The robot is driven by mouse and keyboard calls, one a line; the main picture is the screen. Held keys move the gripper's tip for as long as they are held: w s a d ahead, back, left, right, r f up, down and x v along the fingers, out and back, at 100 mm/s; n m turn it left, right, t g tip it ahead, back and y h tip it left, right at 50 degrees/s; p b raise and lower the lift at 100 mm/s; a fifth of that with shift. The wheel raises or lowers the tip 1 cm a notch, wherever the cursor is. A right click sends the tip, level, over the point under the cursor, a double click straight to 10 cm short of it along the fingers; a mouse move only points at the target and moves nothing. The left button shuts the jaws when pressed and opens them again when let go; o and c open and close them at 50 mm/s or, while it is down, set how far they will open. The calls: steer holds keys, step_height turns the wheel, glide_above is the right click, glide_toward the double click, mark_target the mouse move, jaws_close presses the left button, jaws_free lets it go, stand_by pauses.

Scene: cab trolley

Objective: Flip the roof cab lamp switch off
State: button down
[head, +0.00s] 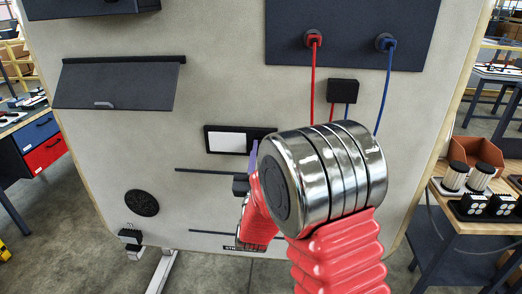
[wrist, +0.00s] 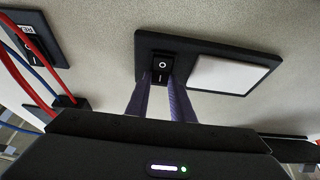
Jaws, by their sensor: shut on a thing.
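The roof cab lamp plate (wrist: 212,47) is a dark panel on the pale wall, with a white lamp face (wrist: 228,75) and a black rocker switch (wrist: 162,65) marked O and I. My gripper (wrist: 161,82) has its two purple fingers closed on the sides of the switch, near its I end. In the head view the plate (head: 208,141) and white lamp face (head: 228,142) show left of my arm. There the switch is hidden and only a purple bit of my gripper (head: 253,156) shows. I cannot tell whether the lamp is lit.
A red cable (head: 313,85) and blue cable (head: 386,90) run from a dark panel (head: 350,25) above my arm. A dark flap (head: 118,85) hangs at the left. A thin rail (head: 205,171) lies below the lamp plate. Another labelled switch plate (wrist: 35,35) shows in the wrist view.

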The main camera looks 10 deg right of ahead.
steer(key=shift+f, duration=0.1)
steer(key=c, duration=1.5)
jaws_free()
steer(key=shift+c, duration=0.2)
steer(key=shift+s, duration=0.15)
steer(key=v, duration=1.3)
steer(key=shift+s+f, duration=0.2)
steer(key=shift+f, duration=0.15)
steer(key=shift+a, duration=0.1)
